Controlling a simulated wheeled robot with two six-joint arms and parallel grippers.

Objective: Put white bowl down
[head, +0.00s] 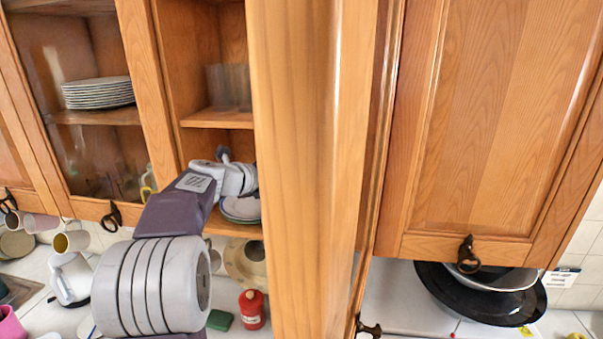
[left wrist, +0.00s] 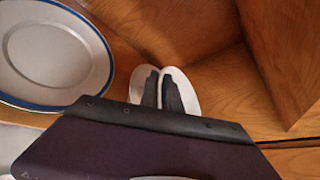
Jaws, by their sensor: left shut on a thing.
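My left gripper (left wrist: 163,80) is shut on a small white bowl (left wrist: 138,80), whose pale edges show on both sides of the dark fingers in the left wrist view. The bowl is close to the wooden shelf surface; I cannot tell whether it touches it. In the head view my left arm reaches into the open middle cabinet, and the fingers and bowl are not clearly visible there. My right gripper is in neither view.
A white plate with a blue rim (left wrist: 55,52) lies left of the bowl. White dishes (head: 241,208) sit on the cabinet's lower shelf. An open cabinet door (head: 310,170) stands close right of my arm. A plate stack (head: 98,93) is in the left cabinet.

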